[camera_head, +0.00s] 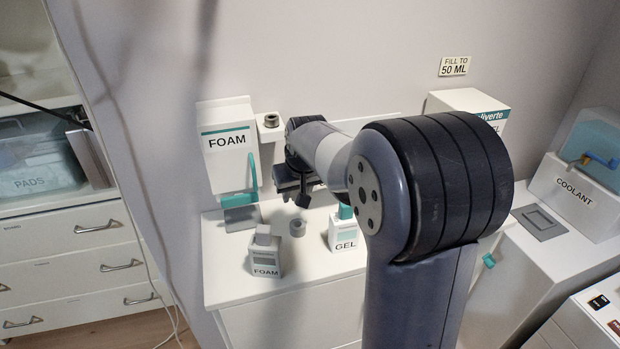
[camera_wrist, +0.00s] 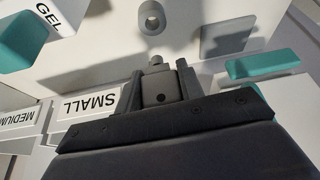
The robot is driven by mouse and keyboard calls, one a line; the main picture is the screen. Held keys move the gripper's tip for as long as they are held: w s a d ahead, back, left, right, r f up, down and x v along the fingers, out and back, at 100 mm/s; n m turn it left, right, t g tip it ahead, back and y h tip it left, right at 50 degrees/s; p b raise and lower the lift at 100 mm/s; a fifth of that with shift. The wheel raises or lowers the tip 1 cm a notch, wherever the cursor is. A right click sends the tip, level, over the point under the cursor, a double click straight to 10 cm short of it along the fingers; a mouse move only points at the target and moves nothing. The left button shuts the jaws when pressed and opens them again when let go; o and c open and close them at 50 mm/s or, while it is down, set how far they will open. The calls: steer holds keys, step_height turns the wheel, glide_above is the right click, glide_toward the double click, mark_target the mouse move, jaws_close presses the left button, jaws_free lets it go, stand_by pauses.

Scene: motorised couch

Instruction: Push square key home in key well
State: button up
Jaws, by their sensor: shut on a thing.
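My gripper (camera_wrist: 159,84) is shut on a grey block (camera_wrist: 158,91) with a small dark dot on its face and a rounded stub at its far end; I take this to be the square key. In the head view my gripper (camera_head: 301,190) hangs over the white counter, partly hidden by my arm. A grey ring with a round hole (camera_head: 297,228) stands on the counter below it. It also shows in the wrist view (camera_wrist: 152,16), beyond the key and apart from it. I cannot tell for sure which part is the key well.
A FOAM dispenser (camera_head: 228,150) with a teal lever stands at the back left, beside a small bracket with a grey socket (camera_head: 270,121). A FOAM bottle (camera_head: 264,257) and a GEL bottle (camera_head: 343,231) stand near the ring. SMALL (camera_wrist: 92,103) and MEDIUM labels lie left of my gripper.

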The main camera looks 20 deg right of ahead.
mark_target(296, 221)
stand_by(0.3)
steer(key=shift+f+b, duration=2.1)
steer(key=shift+f, duration=0.85)
steer(key=shift+f+b, duration=0.5)
steer(key=shift+f, duration=0.45)
steer(key=o, duration=1)
steer(key=shift+r, duration=0.15)
steer(key=v, duration=1)
steer(key=shift+s+r, duration=0.15)
steer(key=shift+r, duration=0.15)
